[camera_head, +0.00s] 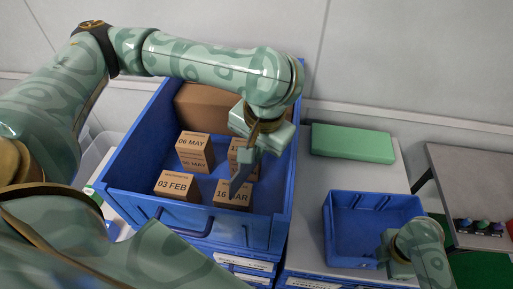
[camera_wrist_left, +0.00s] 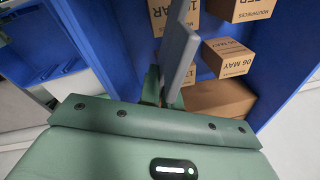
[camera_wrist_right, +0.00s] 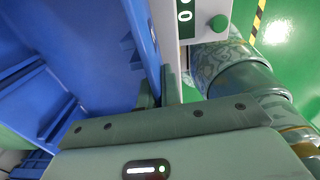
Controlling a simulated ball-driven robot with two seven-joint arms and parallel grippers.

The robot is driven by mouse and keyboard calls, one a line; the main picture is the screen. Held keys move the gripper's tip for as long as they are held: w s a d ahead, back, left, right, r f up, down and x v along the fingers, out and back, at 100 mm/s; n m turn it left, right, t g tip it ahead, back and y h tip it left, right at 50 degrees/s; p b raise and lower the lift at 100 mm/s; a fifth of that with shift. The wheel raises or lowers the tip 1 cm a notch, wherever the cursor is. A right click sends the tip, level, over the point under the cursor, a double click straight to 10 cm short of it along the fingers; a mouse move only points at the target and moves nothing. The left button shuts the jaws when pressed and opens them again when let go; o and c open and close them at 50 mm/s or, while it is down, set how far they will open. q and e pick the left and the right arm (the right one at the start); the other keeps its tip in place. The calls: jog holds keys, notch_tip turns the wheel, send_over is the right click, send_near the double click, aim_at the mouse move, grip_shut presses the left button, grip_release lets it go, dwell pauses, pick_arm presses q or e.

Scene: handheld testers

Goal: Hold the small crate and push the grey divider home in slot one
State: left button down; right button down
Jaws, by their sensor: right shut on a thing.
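The small blue crate (camera_head: 334,238) sits on the grey worktop at right, upright, with ribs on its floor. My right gripper (camera_head: 388,250) is shut on its near right wall; in the right wrist view the fingers (camera_wrist_right: 157,88) pinch the wall of the crate (camera_wrist_right: 85,45). My left gripper (camera_head: 257,140) is over the large blue bin, pointing down, shut on the grey divider (camera_head: 239,181). In the left wrist view the thin, flat divider (camera_wrist_left: 181,42) stands out from the fingers (camera_wrist_left: 160,90). Slot one cannot be told apart from other slots.
The large blue bin (camera_head: 130,165) holds several brown cartons, including one marked 03 FEB (camera_head: 175,186) and one marked 06 MAY (camera_head: 195,152). A green box (camera_head: 351,142) lies behind the small crate. A grey table (camera_head: 470,185) stands at far right. Worktop between bin and crate is clear.

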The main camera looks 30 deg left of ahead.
jog(key=c, duration=1.5)
grip_release()
jog(key=shift+r, duration=0.1)
